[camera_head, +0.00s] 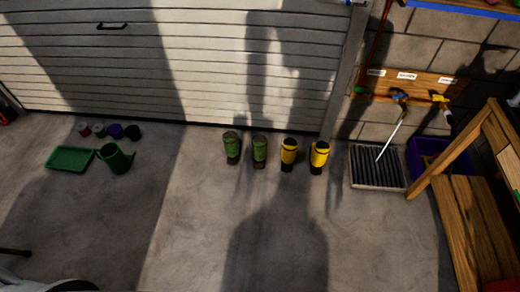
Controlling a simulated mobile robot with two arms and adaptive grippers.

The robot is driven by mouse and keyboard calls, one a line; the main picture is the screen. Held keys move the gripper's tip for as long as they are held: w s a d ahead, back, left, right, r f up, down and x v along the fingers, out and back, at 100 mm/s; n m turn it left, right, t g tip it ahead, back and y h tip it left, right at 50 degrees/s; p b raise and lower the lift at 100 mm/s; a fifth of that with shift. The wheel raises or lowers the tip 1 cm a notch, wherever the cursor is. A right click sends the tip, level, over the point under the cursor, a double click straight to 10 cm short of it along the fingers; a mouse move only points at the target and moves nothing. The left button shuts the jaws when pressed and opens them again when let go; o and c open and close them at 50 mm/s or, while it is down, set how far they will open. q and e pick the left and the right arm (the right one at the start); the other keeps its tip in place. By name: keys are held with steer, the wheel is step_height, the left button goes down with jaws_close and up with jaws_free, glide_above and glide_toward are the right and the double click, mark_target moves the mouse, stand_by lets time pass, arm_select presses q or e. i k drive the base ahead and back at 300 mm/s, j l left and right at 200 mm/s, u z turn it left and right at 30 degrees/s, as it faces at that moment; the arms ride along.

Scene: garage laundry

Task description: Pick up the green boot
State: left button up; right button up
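Two green boots stand upright on the concrete floor by the garage door: a left one (232,147) and a right one (259,151). The frame does not show which of the two is meant. A pair of yellow boots, a left one (288,154) and a right one (319,157), stands just to their right. Neither of my grippers can be made out in the head view. Nothing touches the green boots.
A green tray (70,159), a dark green watering can (115,158) and several small pots stand at the left. A floor grate (377,168), a purple bin (428,155) and a wooden bench (468,215) are at the right. The floor before the boots is clear.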

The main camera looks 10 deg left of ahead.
mark_target(259, 142)
steer(key=i+l+z, duration=0.15)
steer(key=l, duration=0.4)
steer(key=i+l+z, duration=0.2)
steer(key=i+l, duration=0.2)
steer(key=i+l+z, duration=0.15)
steer(key=i+l, duration=0.15)
steer(key=l, duration=0.25)
steer(key=i+l+u, duration=0.1)
steer(key=u, duration=0.3)
steer(key=i+l+u, duration=0.2)
steer(key=u, duration=0.25)
steer(key=i+l+u, duration=0.2)
steer(key=u, duration=0.2)
